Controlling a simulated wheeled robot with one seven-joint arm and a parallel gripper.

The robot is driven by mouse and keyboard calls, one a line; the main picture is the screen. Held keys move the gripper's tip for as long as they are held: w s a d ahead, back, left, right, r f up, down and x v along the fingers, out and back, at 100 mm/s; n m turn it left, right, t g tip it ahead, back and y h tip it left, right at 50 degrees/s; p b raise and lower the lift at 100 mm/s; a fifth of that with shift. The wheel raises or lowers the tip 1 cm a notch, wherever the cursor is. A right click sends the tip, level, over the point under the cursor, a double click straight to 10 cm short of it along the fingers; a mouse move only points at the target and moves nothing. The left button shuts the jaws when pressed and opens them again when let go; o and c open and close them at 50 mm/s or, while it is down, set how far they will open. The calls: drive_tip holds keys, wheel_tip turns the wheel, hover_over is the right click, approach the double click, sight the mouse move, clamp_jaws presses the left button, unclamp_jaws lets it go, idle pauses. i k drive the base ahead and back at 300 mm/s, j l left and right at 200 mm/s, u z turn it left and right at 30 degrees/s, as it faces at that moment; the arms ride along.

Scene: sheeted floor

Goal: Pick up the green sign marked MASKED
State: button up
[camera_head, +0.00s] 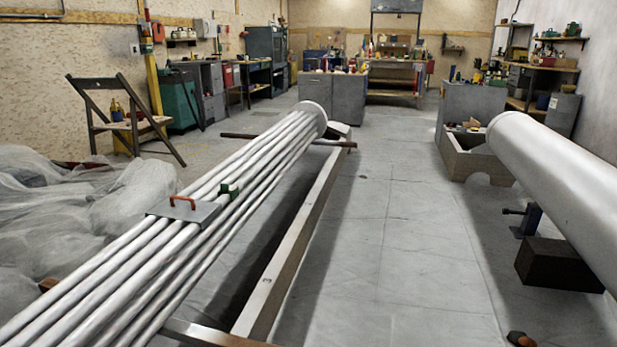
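No sign with readable marking shows in the head view. A small green block-like piece (229,190) sits on the bundle of long white tubes (130,262), left of the middle. It is too small to tell whether it is a sign. Just in front and to the left of it, a grey plate (183,211) with an orange handle (182,201) lies across the tubes. My gripper is not in view.
The tubes end at a round white disc (312,113) over a long metal frame (290,260). A large white cylinder (560,180) and a dark block (558,265) stand right. Clear floor (385,230) lies between. Crumpled translucent sheeting (85,225) and a chair (125,125) are left.

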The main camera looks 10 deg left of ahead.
sight(233, 191)
drive_tip(key=i+l, duration=0.1)
drive_tip(key=i, duration=0.4)
drive_tip(key=i+l, duration=0.15)
drive_tip(key=i, duration=0.35)
drive_tip(key=i+l, duration=0.1)
drive_tip(key=i, duration=0.45)
drive_tip(key=i+j+u, duration=0.15)
drive_tip(key=i+u, duration=0.15)
drive_tip(key=u, duration=0.15)
drive_tip(key=i+u, duration=0.65)
drive_tip(key=u, duration=0.3)
drive_tip(key=i+u, duration=0.35)
drive_tip(key=i, duration=0.45)
